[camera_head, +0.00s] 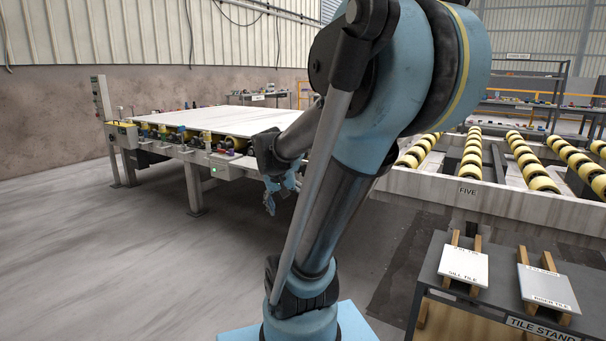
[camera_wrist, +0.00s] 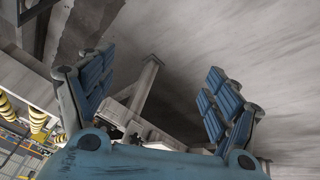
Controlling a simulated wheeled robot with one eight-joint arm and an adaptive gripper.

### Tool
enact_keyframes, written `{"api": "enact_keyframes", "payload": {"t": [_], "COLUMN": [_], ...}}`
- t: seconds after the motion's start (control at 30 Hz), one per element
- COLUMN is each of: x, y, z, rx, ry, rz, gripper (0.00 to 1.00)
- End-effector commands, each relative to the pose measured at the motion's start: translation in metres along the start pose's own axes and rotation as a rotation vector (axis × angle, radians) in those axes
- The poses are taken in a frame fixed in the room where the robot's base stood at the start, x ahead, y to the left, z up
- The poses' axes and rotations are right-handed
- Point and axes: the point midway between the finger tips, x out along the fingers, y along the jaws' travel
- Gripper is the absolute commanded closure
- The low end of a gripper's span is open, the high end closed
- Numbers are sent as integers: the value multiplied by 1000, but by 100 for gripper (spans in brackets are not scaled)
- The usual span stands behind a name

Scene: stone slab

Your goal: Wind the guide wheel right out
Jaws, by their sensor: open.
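My gripper (camera_head: 278,196) hangs in front of the right end of the slab table (camera_head: 160,150) in the head view, partly behind my arm. In the wrist view my gripper (camera_wrist: 156,88) has its two blue padded fingers spread wide with nothing between them. Several small coloured fittings (camera_head: 229,144) line the table's front rail, but they are too small to tell which is the guide wheel. My arm hides the table's right end. No wheel can be made out in the wrist view, which shows a grey leg (camera_wrist: 147,84) beyond the fingers.
A large pale slab (camera_head: 215,120) lies on the table. A roller bed marked FIVE (camera_head: 430,182) stands at right. A tile stand (camera_head: 500,315) with a sill tile (camera_head: 463,266) and a riser tile (camera_head: 548,289) is at front right. The floor at left is clear.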

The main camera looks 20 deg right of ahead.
Motion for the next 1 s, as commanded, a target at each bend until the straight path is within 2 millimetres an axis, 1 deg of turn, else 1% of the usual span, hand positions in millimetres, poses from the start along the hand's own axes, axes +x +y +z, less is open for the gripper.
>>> {"api": "enact_keyframes", "payload": {"t": [0.03,0.1,0.27,0.4,0.47,0.5,0.67,0.7,0.87,1.0], "x": [1,3,10,20,24,27,43,47,67,87], "y": [1,4,8,9,9,9,7,6,3,-2], "z": [-19,-43,-97,-143,-163,-176,-226,-239,-286,-325], "rx": [27,66,154,227,257,277,354,373,444,503], "ry": [18,46,113,177,205,225,307,328,415,493], "rz": [21,51,112,158,176,188,229,237,266,284], "gripper": [18,18,18,18,18,18,18,18,18,18]}}
